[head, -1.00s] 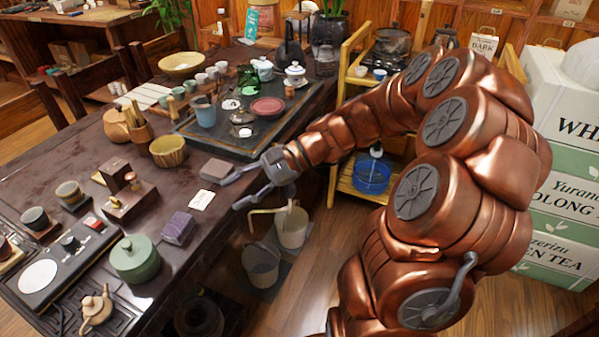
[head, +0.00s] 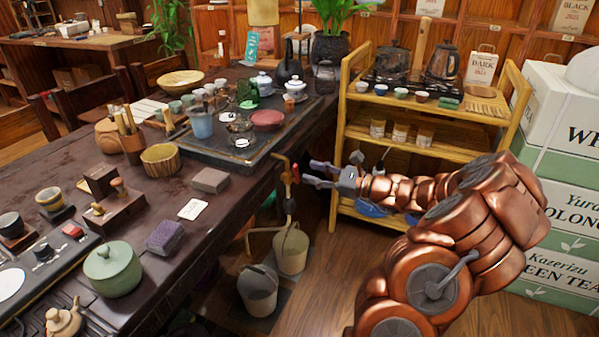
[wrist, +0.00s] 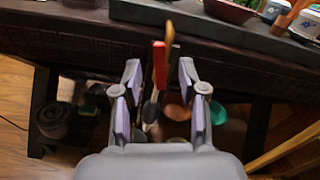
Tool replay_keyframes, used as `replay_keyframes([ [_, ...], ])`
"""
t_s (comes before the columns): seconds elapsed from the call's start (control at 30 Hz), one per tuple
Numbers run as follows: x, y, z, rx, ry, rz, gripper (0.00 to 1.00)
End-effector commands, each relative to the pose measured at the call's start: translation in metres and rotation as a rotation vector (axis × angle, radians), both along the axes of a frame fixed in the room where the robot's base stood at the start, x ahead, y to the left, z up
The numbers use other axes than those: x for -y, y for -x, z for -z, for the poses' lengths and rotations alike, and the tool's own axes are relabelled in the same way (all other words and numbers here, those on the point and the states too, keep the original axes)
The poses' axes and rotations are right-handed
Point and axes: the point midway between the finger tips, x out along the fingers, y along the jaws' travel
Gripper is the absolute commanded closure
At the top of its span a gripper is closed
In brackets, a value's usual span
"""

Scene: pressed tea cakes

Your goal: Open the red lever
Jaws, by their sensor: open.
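The red lever (head: 296,172) is a small upright red piece on a copper tap (head: 284,180) beside the table's right edge. In the wrist view the red lever (wrist: 159,65) stands in front of the copper pipe (wrist: 169,36), between the fingertips in the picture. My gripper (head: 308,172) is open, with its fingers pointing left at the lever from close by. In the wrist view my gripper (wrist: 160,78) has its fingers spread to both sides of the lever. I cannot tell whether either finger touches it.
Two buckets, one upper (head: 291,252) and one lower (head: 258,292), stand on the floor below the tap. The dark tea table (head: 215,235) lies left, crowded with teaware. A yellow wooden shelf (head: 345,135) stands behind my arm. White-and-green boxes (head: 560,195) are at the right.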

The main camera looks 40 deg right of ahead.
Motion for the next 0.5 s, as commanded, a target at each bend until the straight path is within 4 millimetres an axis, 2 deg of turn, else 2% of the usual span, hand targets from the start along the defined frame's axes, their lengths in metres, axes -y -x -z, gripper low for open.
replay_keyframes([
  [0.23,-0.018,-0.029,0.001,0.0,0.001,-0.003,0.58],
  [0.5,-0.024,-0.039,0.0,0.0,0.001,-0.001,0.58],
])
